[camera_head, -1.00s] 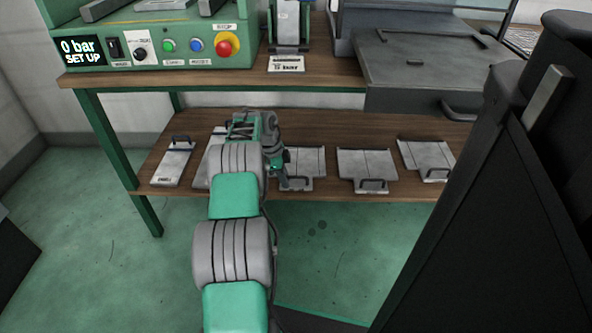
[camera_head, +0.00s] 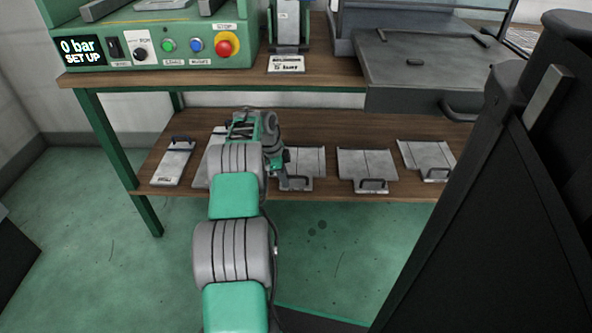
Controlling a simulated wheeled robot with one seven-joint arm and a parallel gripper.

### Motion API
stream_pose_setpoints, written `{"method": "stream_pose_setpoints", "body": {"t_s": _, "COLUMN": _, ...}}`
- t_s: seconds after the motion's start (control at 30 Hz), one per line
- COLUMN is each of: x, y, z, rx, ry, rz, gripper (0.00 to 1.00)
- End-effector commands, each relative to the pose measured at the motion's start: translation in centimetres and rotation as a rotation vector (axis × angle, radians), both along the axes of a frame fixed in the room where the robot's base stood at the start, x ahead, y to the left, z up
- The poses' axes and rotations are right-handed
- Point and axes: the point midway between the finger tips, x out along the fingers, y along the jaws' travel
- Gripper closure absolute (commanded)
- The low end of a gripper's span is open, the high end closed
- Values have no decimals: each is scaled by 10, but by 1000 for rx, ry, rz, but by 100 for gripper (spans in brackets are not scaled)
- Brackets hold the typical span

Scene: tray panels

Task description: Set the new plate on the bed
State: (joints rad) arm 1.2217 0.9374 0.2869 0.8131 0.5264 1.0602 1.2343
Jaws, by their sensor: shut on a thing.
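Several grey metal plates with dark handles lie in a row on the wooden lower shelf. My gripper (camera_head: 284,174) is low over this shelf, largely hidden behind my own wrist. It is shut on the handle of the plate (camera_head: 308,159) just right of my wrist; the plate still appears to lie flat on the shelf. Another plate (camera_head: 203,172) is partly covered by my arm. The green machine (camera_head: 160,35) stands on the bench above, its display reading "0 bar SET UP". Its top, with grey bars, is cut off by the picture edge, so I cannot make out the bed clearly.
Further plates lie at the right (camera_head: 366,166) and far right (camera_head: 427,157), and a narrow one (camera_head: 174,163) at the left. The bench top (camera_head: 330,75) overhangs the lower shelf (camera_head: 330,123). A dark grey box (camera_head: 425,65) stands on the bench's right.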

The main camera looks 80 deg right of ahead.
Motion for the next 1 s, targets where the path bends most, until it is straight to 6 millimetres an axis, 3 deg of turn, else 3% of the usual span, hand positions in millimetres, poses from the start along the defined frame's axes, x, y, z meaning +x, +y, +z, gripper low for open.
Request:
{"method": "stream_pose_setpoints", "body": {"t_s": 0.03, "x": -3, "y": 7, "z": -17, "rx": 21, "ry": 9, "rz": 3, "gripper": 100}}
{"method": "stream_pose_setpoints", "body": {"t_s": 0.07, "x": -3, "y": 7, "z": -16, "rx": 21, "ry": 9, "rz": 3, "gripper": 100}}
{"method": "stream_pose_setpoints", "body": {"t_s": 1.0, "x": -1, "y": 5, "z": 28, "rx": 14, "ry": 5, "rz": 0, "gripper": 100}}
